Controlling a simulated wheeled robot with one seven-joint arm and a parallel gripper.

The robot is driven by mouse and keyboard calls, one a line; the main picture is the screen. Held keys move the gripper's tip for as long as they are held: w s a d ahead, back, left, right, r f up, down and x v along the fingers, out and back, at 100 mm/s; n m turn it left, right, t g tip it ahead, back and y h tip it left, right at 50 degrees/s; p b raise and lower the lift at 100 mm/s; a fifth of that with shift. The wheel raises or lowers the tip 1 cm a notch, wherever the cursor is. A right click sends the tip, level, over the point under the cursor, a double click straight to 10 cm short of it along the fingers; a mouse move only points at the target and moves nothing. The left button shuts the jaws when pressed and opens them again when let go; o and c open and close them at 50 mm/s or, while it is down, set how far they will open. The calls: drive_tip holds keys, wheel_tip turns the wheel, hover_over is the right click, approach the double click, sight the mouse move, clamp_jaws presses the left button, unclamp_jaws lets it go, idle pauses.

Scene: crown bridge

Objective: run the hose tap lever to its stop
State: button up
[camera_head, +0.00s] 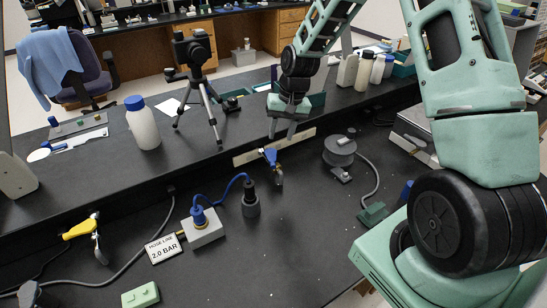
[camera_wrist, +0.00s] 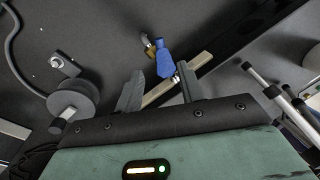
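A tap with a blue lever (camera_head: 270,156) sits at the back of the sunken bench, by the pale strip along the ledge. In the wrist view its blue lever (camera_wrist: 165,60) lies just beyond my fingertips, with a brass part beside it. A second tap with a yellow lever (camera_head: 80,228) is at the left. A sign reading "HOSE LINE 2.0 BAR" (camera_head: 163,248) stands between them; I cannot tell which tap it names. My gripper (camera_head: 282,130) is open and empty above the ledge, close behind the blue lever. The wrist view shows its spread fingers (camera_wrist: 160,88), apart from the lever.
A grey box with a blue fitting (camera_head: 203,230) and blue hose joins a dark cylinder (camera_head: 251,203) in front of the blue tap. A grey round reel (camera_head: 339,151) is to the right. A tripod (camera_head: 205,100) and white bottle (camera_head: 143,125) stand on the ledge at left.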

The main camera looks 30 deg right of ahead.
sight(274, 162)
drive_tip(key=f, duration=0.3)
drive_tip(key=a+f+p, duration=0.1)
drive_tip(key=f, duration=0.3)
drive_tip(key=a+f, duration=0.1)
drive_tip(key=f, duration=0.2)
drive_tip(key=shift+w+f+p, duration=0.35)
drive_tip(key=shift+w, duration=0.05)
clamp_jaws()
